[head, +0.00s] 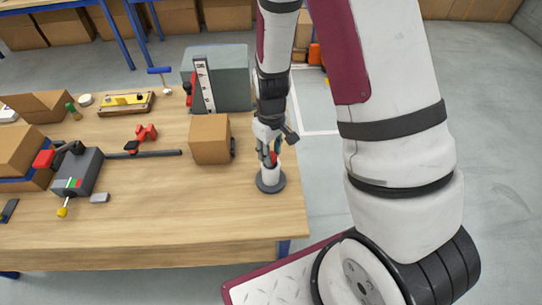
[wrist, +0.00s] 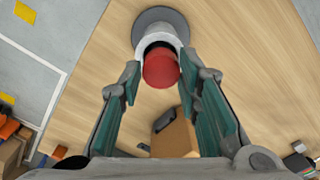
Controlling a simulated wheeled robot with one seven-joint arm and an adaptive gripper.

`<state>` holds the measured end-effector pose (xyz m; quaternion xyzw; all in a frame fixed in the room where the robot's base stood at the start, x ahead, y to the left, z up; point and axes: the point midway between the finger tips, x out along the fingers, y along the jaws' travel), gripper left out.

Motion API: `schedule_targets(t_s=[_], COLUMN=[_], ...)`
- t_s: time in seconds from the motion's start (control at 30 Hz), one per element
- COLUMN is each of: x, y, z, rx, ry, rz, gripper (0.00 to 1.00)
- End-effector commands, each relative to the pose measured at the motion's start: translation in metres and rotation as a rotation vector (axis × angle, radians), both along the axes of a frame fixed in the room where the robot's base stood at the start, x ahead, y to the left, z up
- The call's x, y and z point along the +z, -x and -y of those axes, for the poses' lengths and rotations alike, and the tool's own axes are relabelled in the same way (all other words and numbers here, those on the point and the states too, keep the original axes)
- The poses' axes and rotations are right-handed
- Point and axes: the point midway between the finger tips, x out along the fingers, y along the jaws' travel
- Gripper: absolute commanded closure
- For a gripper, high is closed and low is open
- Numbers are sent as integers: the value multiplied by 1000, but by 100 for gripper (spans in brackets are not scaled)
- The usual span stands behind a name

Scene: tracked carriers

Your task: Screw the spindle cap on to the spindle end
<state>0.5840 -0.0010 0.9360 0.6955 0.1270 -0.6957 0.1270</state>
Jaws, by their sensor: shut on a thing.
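A red rounded piece, which looks like the spindle cap (wrist: 161,70), sits between the fingertips of my gripper (wrist: 159,74) in the wrist view. My gripper is shut on it. The cap lies over the mouth of a white upright cylinder (wrist: 148,40) with a dark opening. I cannot tell whether the cap touches it or how deep it sits. In the head view the white cylinder (head: 270,175) stands on a grey round base (head: 271,187) near the table's right edge, with my gripper (head: 271,157) pointing down over it. I cannot tell for sure which part is the spindle end.
A cardboard box (head: 210,140) stands close to the left of my gripper. Behind it is a grey case (head: 232,75). A dark grey device (head: 80,172) and a long dark bar (head: 150,153) lie further left. The table front (head: 190,220) is clear.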

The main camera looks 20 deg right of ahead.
Motion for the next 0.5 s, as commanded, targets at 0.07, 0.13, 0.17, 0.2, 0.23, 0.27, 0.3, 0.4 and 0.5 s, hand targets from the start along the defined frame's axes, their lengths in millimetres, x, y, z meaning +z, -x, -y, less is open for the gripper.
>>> schedule_targets(t_s=[0.07, 0.13, 0.17, 0.2, 0.23, 0.27, 0.3, 0.4, 0.5], x=[0, 1, 1, 1, 1, 1, 1, 1, 0], y=[3, 3, 3, 3, 3, 3, 3, 2, 2], z=[-3, -3, -3, -3, -3, -3, -3, -3, -3], rx=[-99, -227, -284, -358, -414, -471, -543, -697, -784], ry=[-1, -1, 0, 0, -1, 0, 0, -1, -2], rz=[-6, -5, -4, -4, -5, -4, -4, -3, -4], gripper=[93, 93, 93, 93, 93, 93, 93, 93, 93])
